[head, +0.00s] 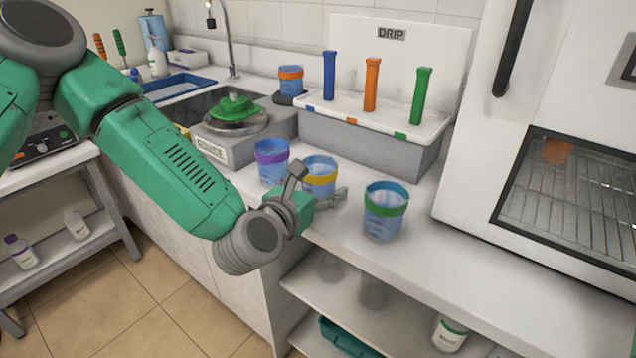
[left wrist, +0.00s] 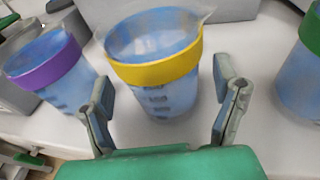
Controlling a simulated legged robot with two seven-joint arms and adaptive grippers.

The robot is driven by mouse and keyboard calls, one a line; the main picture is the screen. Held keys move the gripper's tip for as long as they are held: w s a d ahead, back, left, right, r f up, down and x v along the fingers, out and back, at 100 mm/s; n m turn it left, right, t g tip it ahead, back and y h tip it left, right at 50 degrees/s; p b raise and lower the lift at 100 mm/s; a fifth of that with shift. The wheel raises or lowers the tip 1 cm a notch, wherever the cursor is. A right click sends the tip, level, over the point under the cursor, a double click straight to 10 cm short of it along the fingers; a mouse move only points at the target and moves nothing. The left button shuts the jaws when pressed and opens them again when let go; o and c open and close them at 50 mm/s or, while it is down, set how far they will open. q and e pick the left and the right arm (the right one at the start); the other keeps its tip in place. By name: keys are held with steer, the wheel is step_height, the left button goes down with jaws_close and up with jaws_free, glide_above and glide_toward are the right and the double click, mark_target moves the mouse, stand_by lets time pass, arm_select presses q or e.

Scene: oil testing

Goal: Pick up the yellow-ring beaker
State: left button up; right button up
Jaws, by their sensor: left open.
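The yellow-ring beaker (head: 319,178) is a clear bluish cup with a yellow band below its rim, standing upright on the counter. In the left wrist view the yellow-ring beaker (left wrist: 155,68) is straight ahead, with marks on its wall. My left gripper (head: 322,184) is open at the front of this beaker and partly covers it in the head view. In the left wrist view the fingers of my left gripper (left wrist: 165,98) stand apart on either side of the beaker's lower part. My right gripper is not in view.
A purple-ring beaker (head: 271,162) stands close on the left, and a green-ring beaker (head: 384,212) on the right. Behind is a drip rack (head: 372,143) with blue, orange and green tubes. A white oven (head: 470,130) stands at right. The counter's front edge is near.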

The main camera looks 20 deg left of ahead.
arm_select(q)
steer(key=shift+w+d+f, duration=0.2)
steer(key=shift+w+d, duration=0.05)
steer(key=shift+w, duration=0.35)
steer(key=shift+a, duration=0.1)
steer(key=c, duration=1.3)
steer(key=shift+r, duration=0.1)
